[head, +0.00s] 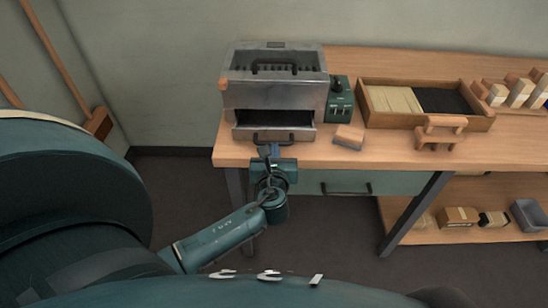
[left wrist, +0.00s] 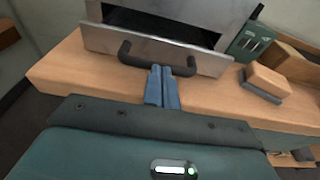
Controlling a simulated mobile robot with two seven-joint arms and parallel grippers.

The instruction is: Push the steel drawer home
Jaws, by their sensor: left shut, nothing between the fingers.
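The steel drawer (head: 296,136) sits at the bottom of the grey metal machine (head: 250,97) and stands partly open, with a dark gap behind its front. Its front and black bar handle show large in the left wrist view, where the drawer (left wrist: 104,40) is just ahead of my fingers. My left gripper (head: 268,151) is shut and empty in front of the drawer. In the left wrist view its blue fingertips (left wrist: 162,72) are together at the middle of the handle; I cannot tell whether they touch it. My right gripper is not in view.
A green control box (head: 340,105) stands right of the machine. A brush block (head: 349,137) lies on the table (head: 400,152) near the drawer's right side. A wooden tray (head: 366,112) is farther right. A teal table drawer (head: 395,183) is below the tabletop.

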